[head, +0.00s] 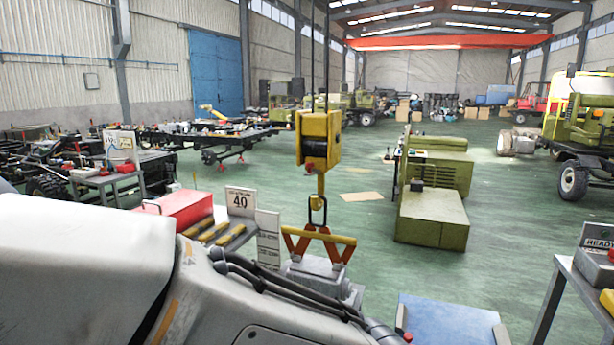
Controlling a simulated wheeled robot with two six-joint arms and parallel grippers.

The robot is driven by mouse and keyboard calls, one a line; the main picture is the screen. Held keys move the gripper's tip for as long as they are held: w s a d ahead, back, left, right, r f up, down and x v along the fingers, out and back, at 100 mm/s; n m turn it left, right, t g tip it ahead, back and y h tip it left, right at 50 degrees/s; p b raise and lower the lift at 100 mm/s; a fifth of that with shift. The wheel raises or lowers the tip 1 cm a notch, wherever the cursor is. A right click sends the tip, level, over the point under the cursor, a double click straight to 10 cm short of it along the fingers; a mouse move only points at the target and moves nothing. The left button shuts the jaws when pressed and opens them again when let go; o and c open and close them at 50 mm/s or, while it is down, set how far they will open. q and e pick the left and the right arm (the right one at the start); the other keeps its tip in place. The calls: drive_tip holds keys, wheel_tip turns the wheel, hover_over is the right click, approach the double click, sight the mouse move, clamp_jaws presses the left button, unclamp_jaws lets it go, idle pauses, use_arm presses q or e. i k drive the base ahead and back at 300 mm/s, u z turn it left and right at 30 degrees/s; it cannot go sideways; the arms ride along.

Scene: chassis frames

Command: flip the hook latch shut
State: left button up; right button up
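A yellow hook block (319,138) hangs on dark cables in the middle of the head view. Its yellow hook (320,187) points down and meets a dark ring (317,211). The ring sits above a red and yellow lifting frame (335,239) on a grey box-like load (312,268). A small red part (309,168) shows at the block's lower left; I cannot tell whether it is the latch. The latch's position is too small to make out. My grey arm fills the lower left and hides the load's lower part. I see no gripper fingers.
A green machine (432,217) stands on the floor right of the hook. A small stand with a red box (180,206) and a "40" sign (241,201) is at left. A grey table (583,300) is at right. Open green floor lies between.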

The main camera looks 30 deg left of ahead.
sight(309, 165)
drive_tip(key=k, duration=0.55)
drive_tip(key=u, duration=0.65)
drive_tip(key=i, duration=0.5)
drive_tip(key=u, duration=0.05)
